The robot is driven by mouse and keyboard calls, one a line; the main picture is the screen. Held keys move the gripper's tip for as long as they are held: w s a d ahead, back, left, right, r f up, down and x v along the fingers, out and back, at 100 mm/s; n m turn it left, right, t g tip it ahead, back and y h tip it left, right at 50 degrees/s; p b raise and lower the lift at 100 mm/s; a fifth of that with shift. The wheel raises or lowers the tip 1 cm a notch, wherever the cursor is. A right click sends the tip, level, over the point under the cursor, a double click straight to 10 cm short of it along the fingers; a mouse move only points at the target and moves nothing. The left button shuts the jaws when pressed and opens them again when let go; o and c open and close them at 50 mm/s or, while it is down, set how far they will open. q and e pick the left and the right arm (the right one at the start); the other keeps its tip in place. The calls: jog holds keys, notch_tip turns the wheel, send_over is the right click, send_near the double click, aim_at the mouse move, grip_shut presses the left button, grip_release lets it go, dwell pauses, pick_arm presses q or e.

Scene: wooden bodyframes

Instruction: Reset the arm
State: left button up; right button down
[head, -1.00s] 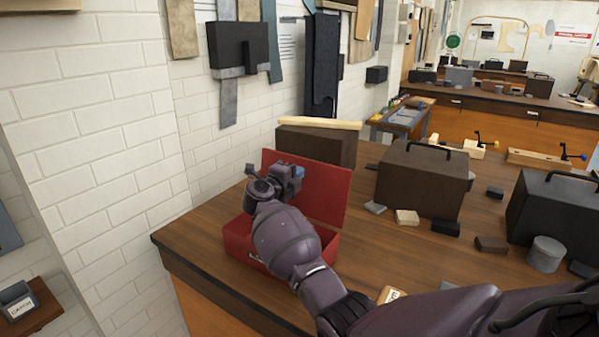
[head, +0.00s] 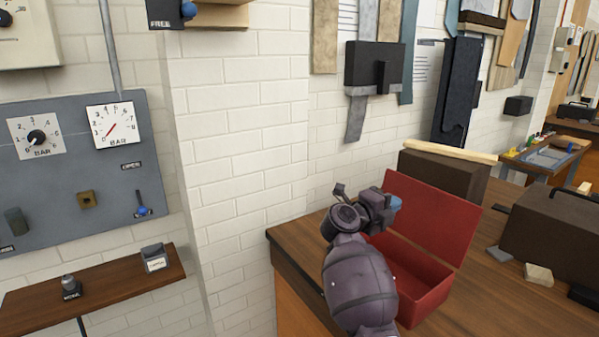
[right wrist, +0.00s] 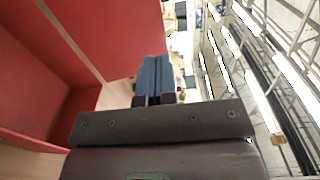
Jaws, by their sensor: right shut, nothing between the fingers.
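My right arm comes in from the bottom of the head view, and my right gripper (head: 393,203) is at the open red box (head: 425,285), by its left side and in front of its raised lid (head: 432,213). In the right wrist view the blue fingers (right wrist: 155,78) are together with nothing between them, and the red box (right wrist: 50,60) fills the left side. I cannot tell from these views whether the gripper touches the box. The near part of the box is hidden behind my arm. My left gripper is not in view.
The box stands on a wooden bench (head: 492,303) with brown cases (head: 555,235) to its right. A white brick wall (head: 240,150) is behind and left. A grey gauge panel (head: 75,190) and a small wooden shelf (head: 110,285) are at the left.

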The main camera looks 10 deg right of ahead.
jog(key=w+a+r+n+t+h, duration=0.15)
jog(key=a+r+n+t, duration=0.3)
jog(key=r+t, duration=0.55)
jog(key=a+n+t+y, duration=0.6)
jog(key=n+t+y, duration=0.2)
jog(key=n+y, duration=0.3)
jog(key=s+a+f+n+g+y, duration=0.1)
jog(key=s+f+n+g+y, duration=0.3)
jog(key=f+n, duration=0.55)
jog(key=s+f+n+g+y, duration=0.2)
jog(key=s+f+n+y, duration=0.4)
jog(key=f, duration=0.7)
jog(key=s+d+f+g+h, duration=0.1)
jog(key=s+d+f+g, duration=0.1)
jog(key=s+f, duration=0.8)
jog(key=s+d+f+n+g+h, duration=0.1)
jog(key=s+f+g, duration=0.4)
jog(key=s+f, duration=0.5)
jog(key=s+d+h, duration=0.1)
jog(key=s, duration=0.6)
jog(key=shift+d+f+n, duration=0.3)
jog(key=shift+d+f, duration=0.1)
